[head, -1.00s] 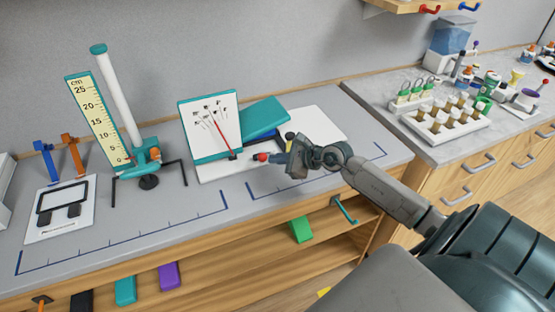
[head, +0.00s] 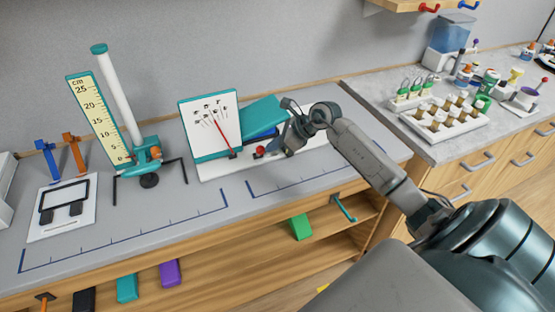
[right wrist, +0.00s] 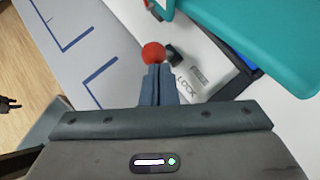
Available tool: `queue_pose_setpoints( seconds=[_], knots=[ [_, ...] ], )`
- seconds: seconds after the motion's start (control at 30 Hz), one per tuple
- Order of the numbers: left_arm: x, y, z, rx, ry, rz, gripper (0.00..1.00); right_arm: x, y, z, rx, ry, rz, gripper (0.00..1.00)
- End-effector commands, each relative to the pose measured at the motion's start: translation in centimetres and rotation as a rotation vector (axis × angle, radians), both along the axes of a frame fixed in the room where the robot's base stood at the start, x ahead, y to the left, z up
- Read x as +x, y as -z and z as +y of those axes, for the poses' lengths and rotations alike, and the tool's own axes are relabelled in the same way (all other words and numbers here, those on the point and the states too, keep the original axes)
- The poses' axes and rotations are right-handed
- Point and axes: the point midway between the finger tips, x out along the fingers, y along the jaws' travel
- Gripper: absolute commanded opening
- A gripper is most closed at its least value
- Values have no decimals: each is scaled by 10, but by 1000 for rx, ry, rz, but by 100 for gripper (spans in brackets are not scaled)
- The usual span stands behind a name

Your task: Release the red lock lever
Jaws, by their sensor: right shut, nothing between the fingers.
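The red ball knob of the lock lever (head: 261,151) is at the front of the white base plate of the teal device on the bench. In the right wrist view the red knob (right wrist: 153,54) is just beyond my fingertips. A dark part and a grey label reading "LOCK" (right wrist: 186,84) lie right beside it. My right gripper (head: 277,149) is shut and empty, its tips close to the knob (right wrist: 157,67); I cannot tell whether they touch it. The gripper hides part of the lever. My left gripper is not in view.
The teal device has an upright white panel (head: 212,122) with a red pointer and a tilted teal block (head: 263,118) behind. A ruler stand (head: 100,115) is to the left. A vial rack (head: 447,122) is on the right counter. The bench front is clear.

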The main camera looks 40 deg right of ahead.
Motion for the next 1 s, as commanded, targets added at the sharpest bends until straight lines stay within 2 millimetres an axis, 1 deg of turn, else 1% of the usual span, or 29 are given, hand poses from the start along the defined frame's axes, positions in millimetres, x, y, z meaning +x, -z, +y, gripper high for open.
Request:
queue_pose_setpoints(
  seconds=[0.03,0.2,0.6,0.67,0.87,1.0],
  knots=[
    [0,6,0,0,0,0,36,6,-1,0,14,1,36,0],
    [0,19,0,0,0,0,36,15,-4,-3,43,1,161,0],
    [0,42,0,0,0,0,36,27,-9,-6,39,0,155,0],
    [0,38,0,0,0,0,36,27,-11,-6,40,0,157,0],
    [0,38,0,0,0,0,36,26,-11,-6,39,0,158,0],
    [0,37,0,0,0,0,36,26,-15,-6,39,-1,156,0]
  ],
)
